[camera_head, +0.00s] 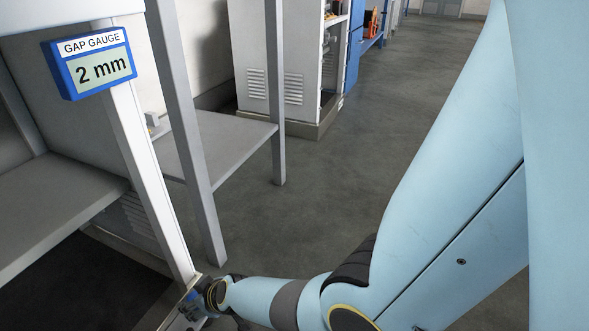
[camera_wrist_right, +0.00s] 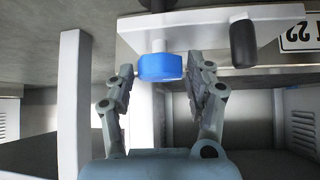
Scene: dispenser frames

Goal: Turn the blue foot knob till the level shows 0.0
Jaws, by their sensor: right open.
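The gap gauge (camera_head: 95,68) is a blue box on the white upright of the frame at upper left and reads "2 mm". The blue foot knob (camera_wrist_right: 160,67) shows in the right wrist view, on a white stem under a pale plate. My right gripper (camera_wrist_right: 161,72) is open, with its fingertips on either side of the knob; I cannot tell whether they touch it. In the head view my right gripper (camera_head: 192,306) is low by the foot of the white upright, partly hidden by its own wrist. My left gripper is out of view.
A dark rounded part (camera_wrist_right: 243,43) hangs beside the knob, close to one finger. A white post (camera_wrist_right: 74,105) stands on the other side. In the head view a grey shelf frame (camera_head: 222,140) stands behind the white upright (camera_head: 150,180). The floor (camera_head: 330,190) beyond is clear.

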